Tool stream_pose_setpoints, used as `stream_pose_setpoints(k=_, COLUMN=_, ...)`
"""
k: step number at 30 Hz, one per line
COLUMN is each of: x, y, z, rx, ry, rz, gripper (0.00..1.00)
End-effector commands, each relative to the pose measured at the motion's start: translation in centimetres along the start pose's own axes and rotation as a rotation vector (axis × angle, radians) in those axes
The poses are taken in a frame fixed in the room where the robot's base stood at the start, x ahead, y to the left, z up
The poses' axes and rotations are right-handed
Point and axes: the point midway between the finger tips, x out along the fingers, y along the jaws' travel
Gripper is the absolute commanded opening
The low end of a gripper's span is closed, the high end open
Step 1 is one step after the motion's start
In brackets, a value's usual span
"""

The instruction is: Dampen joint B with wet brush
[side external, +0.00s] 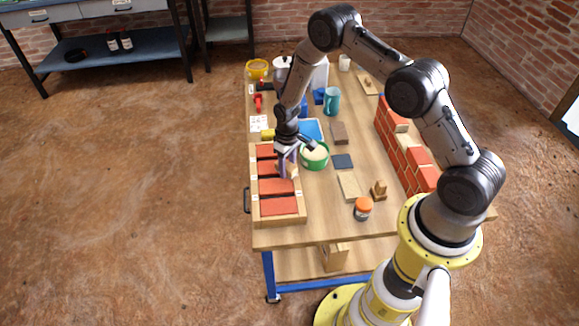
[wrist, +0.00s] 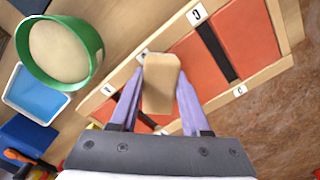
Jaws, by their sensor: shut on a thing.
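My gripper (side external: 287,165) has purple fingers and is shut on a tan wooden block-shaped piece, seemingly the brush (wrist: 162,84), above the wooden brick frame (side external: 254,200). The brush's bristles are hidden in the wrist view. The frame holds several flat red bricks (side external: 278,205) with dark joints between them. One joint (wrist: 215,50) shows clear of the gripper, with a label reading C (wrist: 240,90) at its lower end. Another dark joint (wrist: 146,121) is partly covered by the brush and fingers. I cannot read a B label or tell whether the brush touches a joint.
A green bowl (side external: 315,163) with beige contents stands beside the frame, close to my gripper. A blue tray (wrist: 40,92) lies beyond it. A small brick wall (side external: 398,140) stands at the table's right. An orange-lidded jar (side external: 363,208) and wooden blocks are nearer the front.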

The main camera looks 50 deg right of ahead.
Motion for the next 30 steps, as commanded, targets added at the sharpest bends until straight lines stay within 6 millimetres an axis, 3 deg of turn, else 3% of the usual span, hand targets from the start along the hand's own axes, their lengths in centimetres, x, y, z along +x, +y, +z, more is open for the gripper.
stream_pose_setpoints(k=30, x=-0.4, y=-6.6, z=-6.6, rx=-0.002, ry=0.001, rz=0.0, gripper=0.0)
